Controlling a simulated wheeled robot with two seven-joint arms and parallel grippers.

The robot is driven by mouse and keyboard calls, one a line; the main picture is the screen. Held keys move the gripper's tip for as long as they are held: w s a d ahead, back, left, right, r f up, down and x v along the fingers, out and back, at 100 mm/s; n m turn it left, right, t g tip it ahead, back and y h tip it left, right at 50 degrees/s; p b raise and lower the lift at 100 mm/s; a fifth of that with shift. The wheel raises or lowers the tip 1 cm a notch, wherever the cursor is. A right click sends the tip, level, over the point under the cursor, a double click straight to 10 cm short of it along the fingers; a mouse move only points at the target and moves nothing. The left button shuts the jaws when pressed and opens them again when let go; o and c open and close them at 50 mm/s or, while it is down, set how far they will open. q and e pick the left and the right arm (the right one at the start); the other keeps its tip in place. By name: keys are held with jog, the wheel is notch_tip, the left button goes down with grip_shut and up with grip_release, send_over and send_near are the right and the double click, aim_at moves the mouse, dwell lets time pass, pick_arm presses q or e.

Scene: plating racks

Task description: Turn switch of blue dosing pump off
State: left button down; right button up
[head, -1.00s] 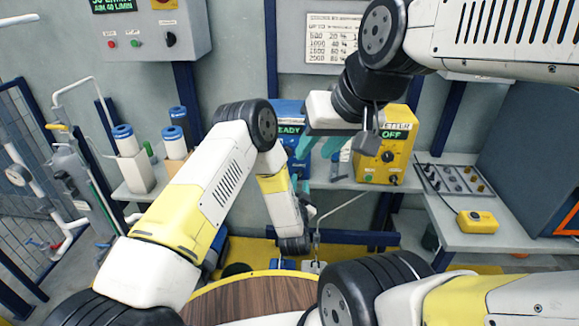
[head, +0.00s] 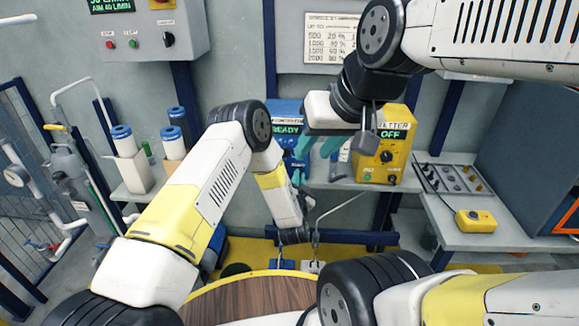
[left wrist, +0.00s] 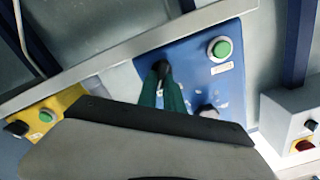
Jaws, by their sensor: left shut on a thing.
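The blue dosing pump (head: 285,108) stands on the back shelf with a lit READY display (head: 287,130). My left arm hides much of its lower front. In the left wrist view its blue panel (left wrist: 185,60) fills the middle, with a green button (left wrist: 221,49) and a black switch knob (left wrist: 162,68). My left gripper (left wrist: 163,85) has its green fingers shut on this knob; in the head view its fingers (head: 297,168) are partly hidden at the pump's front. My right gripper (head: 318,142) is above and right of it, its teal fingers apart and empty.
A yellow box (head: 372,160) with an OFF display and a knob stands just right of the pump. A side table (head: 490,238) carries a switch panel and a yellow push-button box (head: 477,220). Blue-topped canisters (head: 172,145) stand left on the shelf.

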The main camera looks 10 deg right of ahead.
pick_arm(q)
jog(key=shift+n, duration=0.3)
jog(key=n, duration=0.8)
jog(key=a+n, duration=0.1)
jog(key=n, duration=0.4)
jog(key=shift+w+a, duration=0.1)
jog(key=shift+w, duration=0.05)
jog(key=shift+n, duration=0.3)
jog(key=c, duration=1.5)
grip_release()
jog(key=v, duration=0.7)
jog(key=shift+s+a, duration=0.15)
jog(key=shift+s, duration=0.25)
